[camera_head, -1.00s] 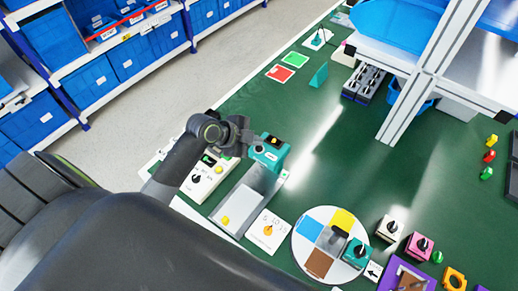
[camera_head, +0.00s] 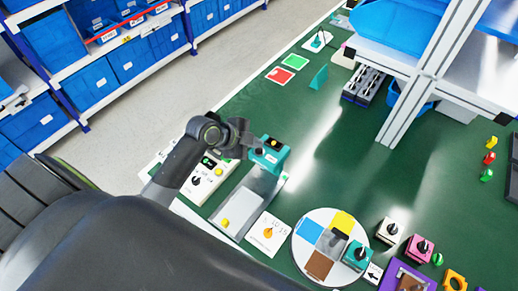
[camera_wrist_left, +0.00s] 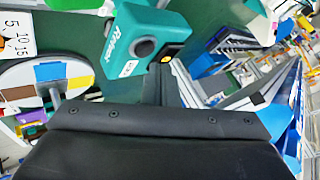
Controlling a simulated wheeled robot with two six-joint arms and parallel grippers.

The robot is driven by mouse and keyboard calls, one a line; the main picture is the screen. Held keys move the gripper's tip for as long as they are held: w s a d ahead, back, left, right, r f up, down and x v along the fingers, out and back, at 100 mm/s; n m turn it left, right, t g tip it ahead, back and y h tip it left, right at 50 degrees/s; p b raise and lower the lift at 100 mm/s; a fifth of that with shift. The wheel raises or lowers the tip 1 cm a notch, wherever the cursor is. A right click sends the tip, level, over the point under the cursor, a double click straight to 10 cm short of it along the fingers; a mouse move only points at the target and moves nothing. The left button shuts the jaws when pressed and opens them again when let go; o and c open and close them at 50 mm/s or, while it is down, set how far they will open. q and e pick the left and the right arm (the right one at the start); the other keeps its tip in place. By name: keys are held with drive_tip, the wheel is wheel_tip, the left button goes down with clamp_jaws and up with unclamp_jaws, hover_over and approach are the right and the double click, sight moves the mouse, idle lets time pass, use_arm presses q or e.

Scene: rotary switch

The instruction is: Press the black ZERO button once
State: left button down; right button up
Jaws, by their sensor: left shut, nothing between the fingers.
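A teal box (camera_head: 274,154) with a dark round knob (camera_head: 258,153) and a small yellow-marked black part stands on the green table. It shows larger in the left wrist view (camera_wrist_left: 150,32), with a white label on its side. My left gripper (camera_head: 248,141) is shut and empty, close to the box's left side; whether it touches cannot be told. Its dark fingers (camera_wrist_left: 156,88) end near the box's lower edge in the left wrist view. The word ZERO cannot be read anywhere, so I cannot tell which black part is the button. My right gripper is out of view.
A white panel (camera_head: 207,186) with a display and black knob lies beside my left arm. A grey tray (camera_head: 237,208), a white dial card (camera_head: 262,240) and a coloured disc (camera_head: 301,245) are nearer. A shelf post (camera_head: 402,108) stands at right.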

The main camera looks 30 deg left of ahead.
use_arm(q)
drive_tip(key=shift+f, duration=0.1)
idle(0.7)
drive_tip(key=shift+f+b, duration=0.35)
drive_tip(key=shift+f+b, duration=0.3)
drive_tip(key=shift+f, duration=0.15)
idle(0.8)
drive_tip(key=shift+r, duration=0.15)
drive_tip(key=shift+r+p, duration=0.7)
drive_tip(key=shift+r, duration=0.1)
wheel_tip(320, 180, up, 5)
drive_tip(key=p, duration=0.4)
